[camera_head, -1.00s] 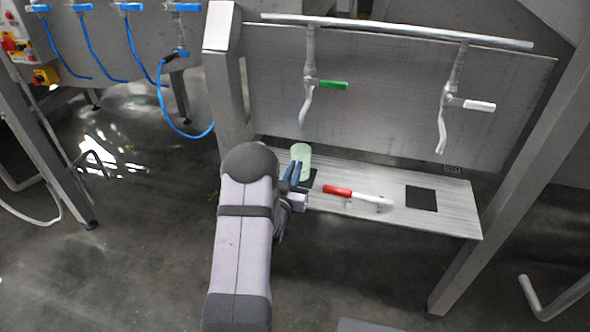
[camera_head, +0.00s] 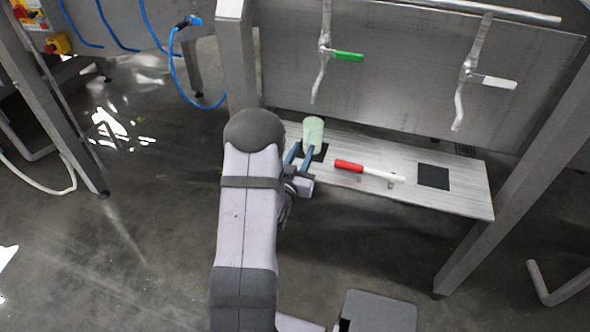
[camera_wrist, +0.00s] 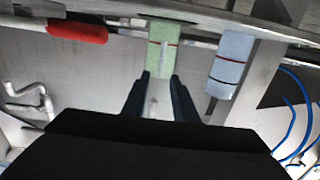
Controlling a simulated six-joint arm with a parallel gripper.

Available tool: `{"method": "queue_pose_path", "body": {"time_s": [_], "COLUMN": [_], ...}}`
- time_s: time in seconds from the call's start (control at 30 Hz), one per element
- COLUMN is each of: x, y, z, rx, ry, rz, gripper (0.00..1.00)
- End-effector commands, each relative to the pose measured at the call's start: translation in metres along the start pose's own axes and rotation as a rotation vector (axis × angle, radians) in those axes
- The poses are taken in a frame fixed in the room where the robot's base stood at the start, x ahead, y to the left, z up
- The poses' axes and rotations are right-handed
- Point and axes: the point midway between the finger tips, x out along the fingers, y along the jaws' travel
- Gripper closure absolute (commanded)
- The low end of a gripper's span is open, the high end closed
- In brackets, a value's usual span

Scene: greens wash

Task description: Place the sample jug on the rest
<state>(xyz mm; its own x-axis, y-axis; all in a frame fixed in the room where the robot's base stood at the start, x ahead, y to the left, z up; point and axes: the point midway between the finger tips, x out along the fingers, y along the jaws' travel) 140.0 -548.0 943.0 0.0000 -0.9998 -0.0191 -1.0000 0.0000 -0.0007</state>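A pale green jug (camera_head: 313,128) stands upright by the left dark square (camera_head: 318,153) on the steel shelf. I take it to be the sample jug. My gripper (camera_head: 299,152) is just in front of it, its two blue fingers apart. In the wrist view my gripper (camera_wrist: 159,77) is open, with the green jug (camera_wrist: 164,52) right beyond the fingertips. A thin pale strip, perhaps its handle, shows between the fingers. I cannot tell whether a finger touches the jug. A second dark square (camera_head: 433,177) lies bare at the right; I cannot tell which square is the rest.
A red-handled white tool (camera_head: 349,166) lies on the shelf (camera_head: 462,193) between the squares. Green (camera_head: 347,56) and white (camera_head: 499,83) valve levers hang above. A pale blue cylinder (camera_wrist: 231,62) shows beside the green jug in the wrist view. A thick post (camera_head: 236,60) stands left.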

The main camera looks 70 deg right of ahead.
Motion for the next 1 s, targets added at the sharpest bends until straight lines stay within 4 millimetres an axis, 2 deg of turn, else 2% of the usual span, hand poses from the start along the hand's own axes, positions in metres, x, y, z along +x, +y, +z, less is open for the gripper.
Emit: {"method": "queue_pose_path", "body": {"time_s": [0.2, 0.43, 0.6, 0.87, 1.0], "x": [-0.037, -0.064, -0.072, -0.073, -0.074], "y": [-0.001, 0.000, 0.000, -0.001, -0.018], "z": [0.002, 0.001, 0.000, 0.000, 0.003], "rx": [-0.001, -0.001, -0.001, 0.000, 0.005], "ry": [-0.001, -0.001, 0.001, -0.001, -0.034], "rz": [-0.002, -0.001, 0.000, -0.002, -0.039], "gripper": [0.74, 0.74, 0.74, 0.74, 0.74]}}
